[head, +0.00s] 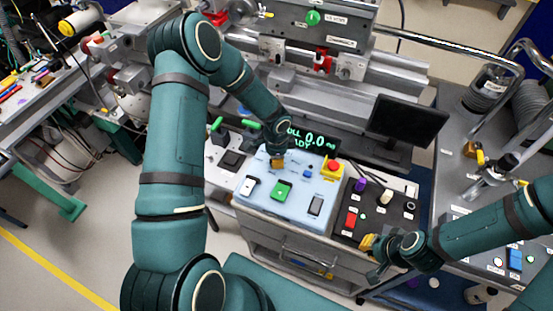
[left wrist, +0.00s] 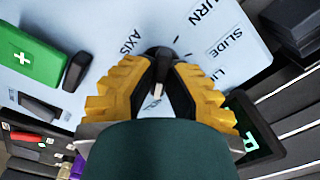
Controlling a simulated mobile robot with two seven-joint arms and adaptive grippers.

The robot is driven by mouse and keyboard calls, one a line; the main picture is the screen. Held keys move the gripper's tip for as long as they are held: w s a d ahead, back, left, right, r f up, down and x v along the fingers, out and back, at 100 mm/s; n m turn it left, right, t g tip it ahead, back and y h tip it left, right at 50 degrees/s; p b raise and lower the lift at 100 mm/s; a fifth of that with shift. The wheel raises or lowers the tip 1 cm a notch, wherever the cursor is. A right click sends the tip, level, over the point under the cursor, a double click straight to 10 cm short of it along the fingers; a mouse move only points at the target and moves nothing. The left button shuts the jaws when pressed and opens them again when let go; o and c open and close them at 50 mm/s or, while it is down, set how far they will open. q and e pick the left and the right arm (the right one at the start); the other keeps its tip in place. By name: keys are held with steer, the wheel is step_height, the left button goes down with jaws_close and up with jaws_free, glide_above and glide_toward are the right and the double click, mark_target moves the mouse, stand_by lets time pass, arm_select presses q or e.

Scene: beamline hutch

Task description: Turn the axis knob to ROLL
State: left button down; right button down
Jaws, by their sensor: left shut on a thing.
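The axis knob (left wrist: 160,62) is a dark knob on the pale blue panel (left wrist: 95,18), beside the printed word AXIS. My left gripper (left wrist: 160,85) is shut on it, with one yellow ribbed finger on each side. In the head view my left gripper (head: 278,162) points down at the panel's back part and hides the knob. The knob's pointer cannot be made out. The display (head: 313,138) behind the panel shows green text, partly covered by my arm; it seems to read ROLL and 0.0. My right gripper (head: 371,258) is open, low beside the black panel.
A dark monitor (head: 408,122) and metal rails stand behind.

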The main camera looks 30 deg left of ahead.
arm_select(q)
steer(key=shift+s, duration=0.1)
steer(key=c, duration=1)
jaws_free()
steer(key=shift+r, duration=0.6)
step_height(320, 180, up, 11)
steer(key=shift+f, duration=0.1)
